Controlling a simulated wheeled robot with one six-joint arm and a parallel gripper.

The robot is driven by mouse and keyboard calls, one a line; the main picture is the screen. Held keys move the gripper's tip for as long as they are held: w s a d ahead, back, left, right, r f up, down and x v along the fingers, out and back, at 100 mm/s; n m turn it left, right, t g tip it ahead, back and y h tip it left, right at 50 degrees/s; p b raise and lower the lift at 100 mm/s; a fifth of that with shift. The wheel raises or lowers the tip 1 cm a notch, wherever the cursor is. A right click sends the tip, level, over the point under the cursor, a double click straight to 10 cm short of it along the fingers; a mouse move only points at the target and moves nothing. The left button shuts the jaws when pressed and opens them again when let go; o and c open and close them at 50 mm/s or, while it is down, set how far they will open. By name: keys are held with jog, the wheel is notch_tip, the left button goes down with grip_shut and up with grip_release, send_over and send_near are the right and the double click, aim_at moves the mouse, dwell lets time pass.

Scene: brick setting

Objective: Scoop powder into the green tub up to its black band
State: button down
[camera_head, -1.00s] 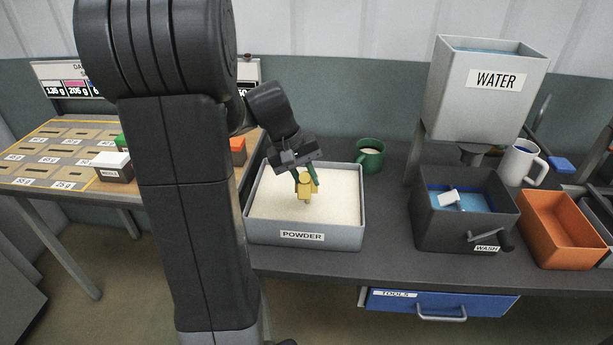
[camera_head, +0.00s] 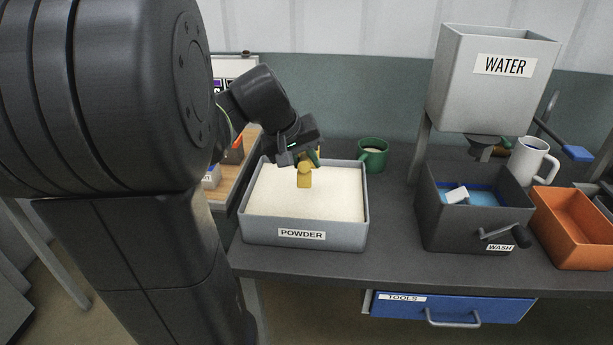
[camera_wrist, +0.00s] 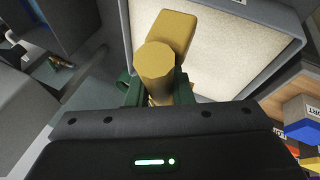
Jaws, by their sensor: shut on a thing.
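My gripper (camera_head: 300,157) is shut on a yellow scoop (camera_head: 304,178) above the grey powder box (camera_head: 301,226). In the wrist view my gripper (camera_wrist: 157,92) has green fingers on either side of the scoop's handle (camera_wrist: 165,62). White powder (camera_head: 335,195) fills much of the box and looks mostly level. I cannot tell whether the scoop touches the powder or holds any. A green cup-shaped tub (camera_head: 376,160) with a handle stands behind the box's right back corner. Something pale shows inside it; its black band is not discernible.
Right of the powder box stand a dark wash bin (camera_head: 465,233) with a crank, a grey water tank (camera_head: 484,105), a white mug (camera_head: 527,163) and an orange bin (camera_head: 573,240). Bare bench (camera_head: 395,205) lies between the powder box and wash bin.

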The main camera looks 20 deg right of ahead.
jog(key=shift+r+t+h+b, duration=0.2)
jog(key=shift+t+h+b, duration=0.5)
jog(key=shift+b, duration=1.7)
jog(key=shift+r+m+t, duration=0.3)
jog(key=shift+r+t, duration=0.1)
